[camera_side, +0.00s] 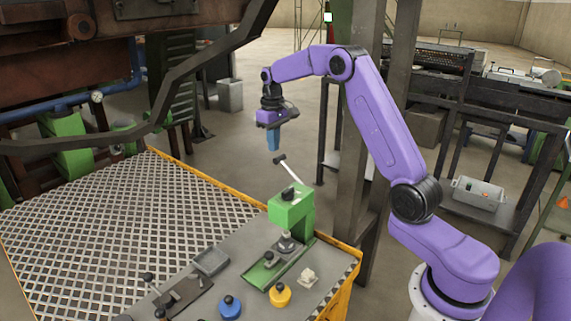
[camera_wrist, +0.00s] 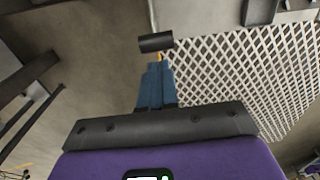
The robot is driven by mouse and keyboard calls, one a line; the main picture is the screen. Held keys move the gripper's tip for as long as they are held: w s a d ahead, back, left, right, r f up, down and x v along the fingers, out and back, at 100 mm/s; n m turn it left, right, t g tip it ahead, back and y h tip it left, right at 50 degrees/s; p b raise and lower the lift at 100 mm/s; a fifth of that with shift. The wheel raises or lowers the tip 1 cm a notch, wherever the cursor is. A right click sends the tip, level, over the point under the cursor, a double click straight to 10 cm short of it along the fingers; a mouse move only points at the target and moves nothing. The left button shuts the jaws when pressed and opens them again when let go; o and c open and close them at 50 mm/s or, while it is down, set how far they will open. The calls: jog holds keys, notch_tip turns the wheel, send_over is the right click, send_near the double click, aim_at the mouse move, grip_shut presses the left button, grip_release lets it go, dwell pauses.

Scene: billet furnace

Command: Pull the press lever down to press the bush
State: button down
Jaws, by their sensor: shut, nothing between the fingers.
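The green arbor press (camera_side: 291,210) stands on the grey bench. Its lever (camera_side: 291,170) is raised, slanting up and left to a dark grip (camera_side: 280,158). My gripper (camera_side: 273,149) is above the press, pointing down, its blue fingers shut and empty, just above the grip in the side picture. In the wrist view, the blue fingertips (camera_wrist: 158,66) are together, and a dark cylinder (camera_wrist: 155,42), apparently the lever grip, lies just beyond them. I cannot tell whether they touch. Metal parts (camera_side: 286,244) sit under the press head; the bush is too small to make out clearly.
The bench also holds a grey tray (camera_side: 211,262), a blue round piece (camera_side: 230,307), a yellow one (camera_side: 280,294) and a pale block (camera_side: 308,277). A white grating (camera_side: 110,235) lies left. A steel post (camera_side: 357,130) stands behind my arm.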

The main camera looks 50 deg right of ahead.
notch_tip(320, 180, up, 5)
dwell(0.5)
jog(key=s+a+n, duration=0.3)
jog(key=s+a, duration=0.5)
jog(key=a, duration=0.3)
jog(key=s+a+n, duration=0.3)
jog(key=s+a, duration=0.5)
jog(key=a, duration=0.2)
jog(key=s+f+n, duration=0.2)
jog(key=s+n, duration=0.1)
jog(key=s, duration=0.9)
jog(key=s+f+n, duration=0.2)
jog(key=s+n, duration=0.1)
jog(key=s, duration=0.9)
jog(key=shift+s+f+n, duration=0.3)
jog(key=shift+s, duration=0.05)
